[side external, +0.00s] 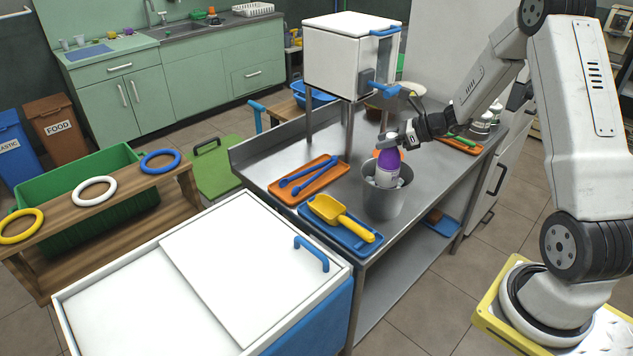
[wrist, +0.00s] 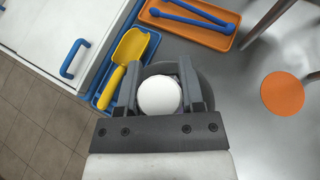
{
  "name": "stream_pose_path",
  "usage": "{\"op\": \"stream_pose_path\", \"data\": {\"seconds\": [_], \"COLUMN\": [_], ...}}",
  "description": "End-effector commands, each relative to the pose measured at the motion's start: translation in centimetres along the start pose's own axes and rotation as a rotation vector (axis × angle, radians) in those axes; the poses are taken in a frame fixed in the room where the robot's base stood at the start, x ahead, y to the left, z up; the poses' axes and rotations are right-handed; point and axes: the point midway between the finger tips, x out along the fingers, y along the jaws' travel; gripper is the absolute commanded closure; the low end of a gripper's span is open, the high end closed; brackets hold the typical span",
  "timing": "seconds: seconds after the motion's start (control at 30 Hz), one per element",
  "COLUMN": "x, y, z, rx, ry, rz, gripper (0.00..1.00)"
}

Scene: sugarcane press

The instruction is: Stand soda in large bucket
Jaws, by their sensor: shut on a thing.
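The soda is a purple bottle with a white label (side external: 386,172) in the side external view. It stands roughly upright, its lower part inside the large grey metal bucket (side external: 382,200) on the steel table. My gripper (side external: 386,142) is at the bottle's top, above the bucket. In the wrist view my gripper (wrist: 160,92) is shut on the bottle, whose round white top (wrist: 160,96) shows between the fingers. The bucket's rim (wrist: 160,69) shows behind it. Whether the bottle's base touches the bucket floor is hidden.
A blue tray with a yellow scoop (side external: 340,215) lies beside the bucket. An orange tray with blue tongs (side external: 307,178) lies farther left. A white box on legs (side external: 338,50) stands behind. An orange disc (wrist: 282,94) lies on bare table in the wrist view.

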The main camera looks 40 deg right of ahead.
Motion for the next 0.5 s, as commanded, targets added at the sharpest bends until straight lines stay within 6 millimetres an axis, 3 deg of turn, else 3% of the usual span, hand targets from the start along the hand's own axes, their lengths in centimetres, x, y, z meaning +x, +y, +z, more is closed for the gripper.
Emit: {"op": "stream_pose_path", "data": {"seconds": [0.5], "x": [1.7], "y": [0.0], "z": [-3.1], "rx": [-0.001], "ry": [-0.001], "rz": [0.000], "gripper": [1.00]}}
